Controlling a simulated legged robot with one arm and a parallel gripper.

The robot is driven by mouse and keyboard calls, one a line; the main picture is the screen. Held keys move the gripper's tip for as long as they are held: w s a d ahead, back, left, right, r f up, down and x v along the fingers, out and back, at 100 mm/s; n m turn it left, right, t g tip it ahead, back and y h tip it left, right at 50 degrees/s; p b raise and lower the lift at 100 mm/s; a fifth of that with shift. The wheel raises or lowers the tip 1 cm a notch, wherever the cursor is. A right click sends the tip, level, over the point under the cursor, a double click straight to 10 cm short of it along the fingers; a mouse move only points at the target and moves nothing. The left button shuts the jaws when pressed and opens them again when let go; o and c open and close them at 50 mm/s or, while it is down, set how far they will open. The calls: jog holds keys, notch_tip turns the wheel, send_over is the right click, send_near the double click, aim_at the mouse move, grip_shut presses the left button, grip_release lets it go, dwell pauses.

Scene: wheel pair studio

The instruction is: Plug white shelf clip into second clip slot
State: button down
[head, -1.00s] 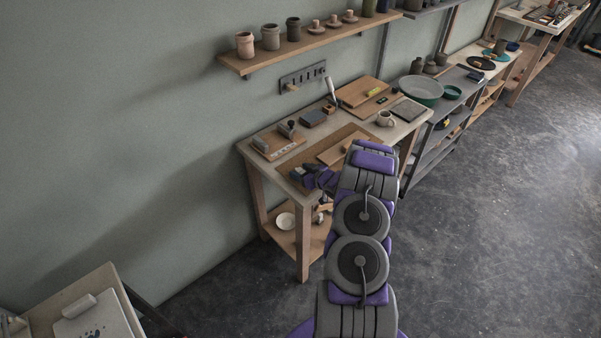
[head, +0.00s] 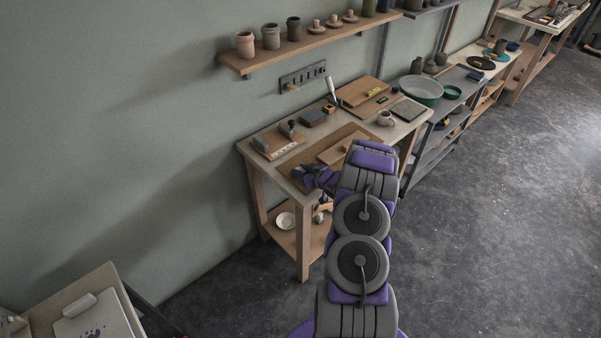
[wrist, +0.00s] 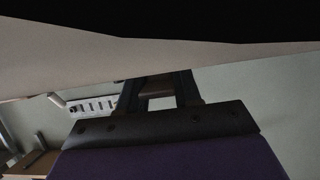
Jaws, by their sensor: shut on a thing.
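My gripper (head: 304,171) is low over the front left of the workbench. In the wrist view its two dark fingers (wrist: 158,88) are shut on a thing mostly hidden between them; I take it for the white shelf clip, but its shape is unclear. A grey rail (head: 303,77) with several dark slots is fixed to the wall behind the bench, with a pale peg (head: 290,87) sticking out at its left end. A slotted strip (wrist: 92,106) that looks like this rail shows left of the fingers in the wrist view, well apart from them.
The workbench (head: 409,124) holds a wooden block with dark uprights (head: 276,145), a dark box (head: 313,118), boards (head: 363,91) and a mug (head: 385,118). A wall shelf (head: 300,45) with jars is above. A pale band (wrist: 60,55), unidentified, crosses the wrist view's top.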

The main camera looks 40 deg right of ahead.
aim_at(302, 170)
jog(key=shift+r, duration=0.1)
jog(key=shift+r+p, duration=1.25)
jog(key=shift+r, duration=0.4)
